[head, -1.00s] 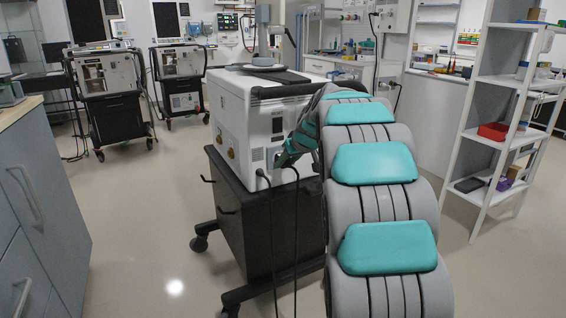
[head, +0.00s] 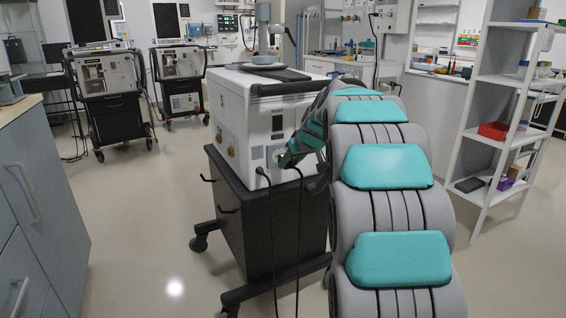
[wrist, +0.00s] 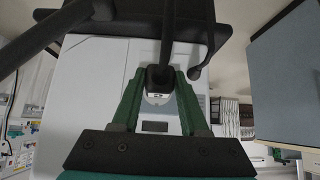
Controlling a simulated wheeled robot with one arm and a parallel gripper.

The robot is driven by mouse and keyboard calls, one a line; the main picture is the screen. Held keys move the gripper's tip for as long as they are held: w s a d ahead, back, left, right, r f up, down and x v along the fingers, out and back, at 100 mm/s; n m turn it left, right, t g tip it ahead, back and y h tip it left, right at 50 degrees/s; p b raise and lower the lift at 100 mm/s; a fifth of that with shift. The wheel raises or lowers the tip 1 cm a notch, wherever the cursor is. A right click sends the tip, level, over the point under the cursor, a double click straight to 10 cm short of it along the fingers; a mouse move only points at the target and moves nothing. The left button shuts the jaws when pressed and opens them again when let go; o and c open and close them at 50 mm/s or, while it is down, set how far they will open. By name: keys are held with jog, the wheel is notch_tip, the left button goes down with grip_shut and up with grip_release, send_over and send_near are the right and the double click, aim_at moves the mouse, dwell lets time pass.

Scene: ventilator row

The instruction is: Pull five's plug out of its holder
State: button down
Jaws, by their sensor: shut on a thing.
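The ventilator (head: 238,125) is a white box on a black cart, beside my arm in the head view. My gripper (head: 284,160) is at its lower panel. In the wrist view my gripper (wrist: 160,76) has its green fingers shut on a black plug (wrist: 159,80), whose cable runs to the top of the picture. A pale round fitting shows just behind the plug on the panel; I cannot tell whether they still touch. In the head view the held plug is mostly hidden by my gripper, and its cable (head: 299,215) hangs down.
A second black plug (head: 261,171) with its own cable sits on the same panel, left of my gripper; it also shows in the wrist view (wrist: 194,73). A grey cabinet (head: 35,190) stands at left, a white shelf (head: 495,120) at right. Floor between cabinet and cart is clear.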

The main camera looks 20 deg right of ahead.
jog(key=shift+s+d+b, duration=0.1)
jog(key=shift+s+b, duration=0.75)
jog(key=shift+s, duration=0.75)
